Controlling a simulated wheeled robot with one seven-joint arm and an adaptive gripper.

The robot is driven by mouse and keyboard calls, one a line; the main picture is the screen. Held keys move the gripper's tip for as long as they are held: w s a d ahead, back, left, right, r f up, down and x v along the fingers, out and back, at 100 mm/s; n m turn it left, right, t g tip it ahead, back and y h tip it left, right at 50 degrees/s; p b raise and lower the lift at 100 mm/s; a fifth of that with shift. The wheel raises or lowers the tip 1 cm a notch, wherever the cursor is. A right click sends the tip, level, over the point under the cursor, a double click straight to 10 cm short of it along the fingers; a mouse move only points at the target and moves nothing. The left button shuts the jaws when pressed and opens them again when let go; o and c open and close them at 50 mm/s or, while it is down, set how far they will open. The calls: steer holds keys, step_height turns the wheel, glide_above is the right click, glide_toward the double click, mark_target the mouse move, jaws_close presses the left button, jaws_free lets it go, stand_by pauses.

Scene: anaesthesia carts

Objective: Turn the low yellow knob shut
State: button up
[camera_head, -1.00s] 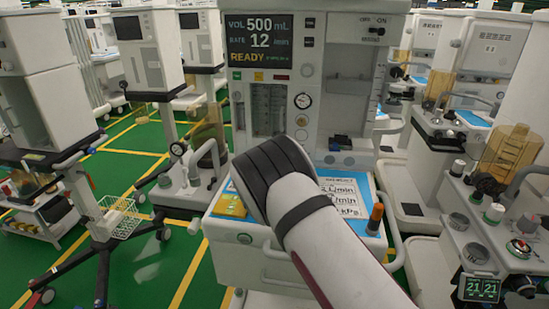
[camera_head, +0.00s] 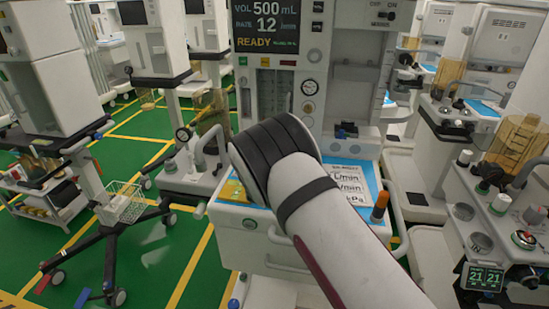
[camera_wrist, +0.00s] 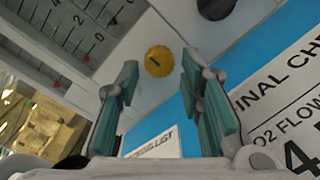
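The yellow knob (camera_wrist: 158,61) shows in the wrist view on the white front panel, below and right of the flow scales. It is round with a dark slot mark on its face. My gripper (camera_wrist: 162,80) is open, its two green-padded fingers on either side of the knob in the picture; I cannot tell how far the tips are from it, and no contact shows. In the head view my arm hides the gripper and the knob on the anaesthesia machine (camera_head: 295,95).
A dark knob (camera_wrist: 216,6) sits right of the yellow one. A printed checklist (camera_wrist: 285,95) lies on the blue worktop. An orange-topped bottle (camera_head: 379,207) stands at the worktop's right.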

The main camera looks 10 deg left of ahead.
steer(key=s, duration=0.9)
steer(key=shift+s+a+r, duration=0.1)
steer(key=shift+s+a, duration=0.15)
steer(key=shift+s, duration=0.05)
